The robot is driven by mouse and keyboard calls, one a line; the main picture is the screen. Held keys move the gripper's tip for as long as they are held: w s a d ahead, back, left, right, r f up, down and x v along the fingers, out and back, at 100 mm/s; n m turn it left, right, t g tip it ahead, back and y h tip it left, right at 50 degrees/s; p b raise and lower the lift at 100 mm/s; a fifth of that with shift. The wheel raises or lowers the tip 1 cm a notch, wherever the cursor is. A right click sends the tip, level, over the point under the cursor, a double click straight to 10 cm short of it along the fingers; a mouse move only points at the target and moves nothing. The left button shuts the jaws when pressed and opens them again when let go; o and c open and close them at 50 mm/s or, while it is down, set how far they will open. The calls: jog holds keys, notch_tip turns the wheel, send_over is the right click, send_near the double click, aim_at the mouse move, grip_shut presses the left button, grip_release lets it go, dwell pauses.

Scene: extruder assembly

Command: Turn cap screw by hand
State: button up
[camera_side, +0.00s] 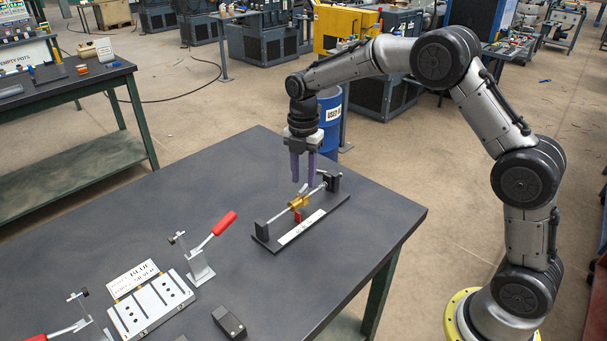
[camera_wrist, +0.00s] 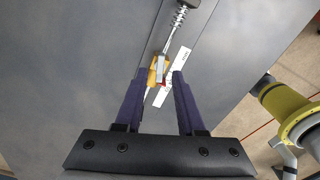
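A brass-coloured block (camera_side: 299,202) sits on a metal rod of a black fixture (camera_side: 262,234) on the table. The block also shows in the wrist view (camera_wrist: 153,77), with a small grey metal piece (camera_wrist: 160,68) over it. I cannot tell for sure whether that piece is the cap screw. A red part (camera_side: 297,216) hangs under the block. My gripper (camera_side: 303,183) points down just above the block, its two purple fingers apart with nothing held between them. In the wrist view the open fingertips (camera_wrist: 161,73) appear on either side of the block.
A white label strip (camera_side: 301,227) lies along the fixture's front, and a spring (camera_wrist: 179,16) is on the rod. Red-handled clamps (camera_side: 225,223) and a slotted silver plate (camera_side: 150,304) are at left, with a black block (camera_side: 229,321) in front. The table's middle is clear.

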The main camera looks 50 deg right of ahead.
jog(key=shift+f, duration=0.15)
jog(key=shift+f, duration=0.85)
grip_shut()
jog(key=m, duration=0.2)
jog(key=shift+m, duration=0.4)
jog(key=shift+o, duration=0.4)
grip_release()
